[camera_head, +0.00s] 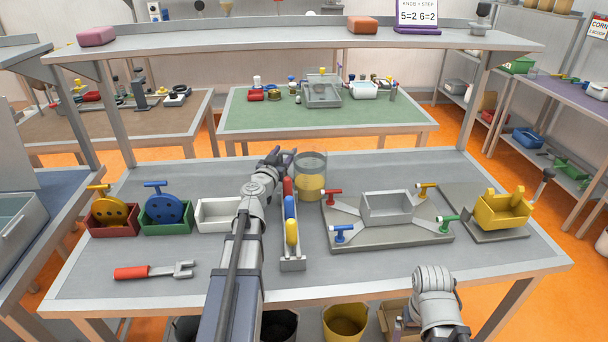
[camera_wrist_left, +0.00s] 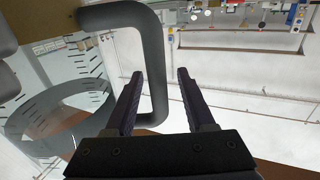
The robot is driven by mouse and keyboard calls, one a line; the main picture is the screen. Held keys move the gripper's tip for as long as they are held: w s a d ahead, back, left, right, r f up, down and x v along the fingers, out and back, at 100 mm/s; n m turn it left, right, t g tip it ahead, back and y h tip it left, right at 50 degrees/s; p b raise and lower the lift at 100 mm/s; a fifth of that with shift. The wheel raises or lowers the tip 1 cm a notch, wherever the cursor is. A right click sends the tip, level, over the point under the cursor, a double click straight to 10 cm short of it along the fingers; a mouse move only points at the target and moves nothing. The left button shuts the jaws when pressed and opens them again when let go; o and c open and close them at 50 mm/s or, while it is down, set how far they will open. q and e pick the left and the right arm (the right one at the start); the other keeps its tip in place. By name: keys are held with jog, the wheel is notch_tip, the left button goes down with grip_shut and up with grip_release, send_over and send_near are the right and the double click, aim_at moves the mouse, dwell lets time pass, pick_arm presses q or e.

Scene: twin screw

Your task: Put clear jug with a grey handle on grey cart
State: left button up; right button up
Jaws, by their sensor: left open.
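The clear jug (camera_head: 312,163) stands upright at the back middle of the grey workbench, with yellow showing in its lower part. Its grey handle (camera_wrist_left: 157,75) fills the middle of the left wrist view, and the clear wall with dark marks (camera_wrist_left: 60,100) is to the left. My left gripper (camera_head: 282,155) is open just left of the jug in the head view. In the left wrist view, the handle's upright bar lies between the fingers (camera_wrist_left: 158,85), with gaps beside it. My right gripper's jaws are out of view; only an arm part shows at bottom right. I cannot identify a grey cart.
A narrow tray of coloured pieces (camera_head: 292,263) lies beside my left arm. A grey fixture plate (camera_head: 385,238) with coloured clamps is right of it. Red, green and white bins (camera_head: 217,214) stand left. An overhead shelf (camera_head: 290,39) spans the bench.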

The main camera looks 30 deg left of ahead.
pick_arm(q)
grip_shut()
dwell(0.4)
dwell(1.0)
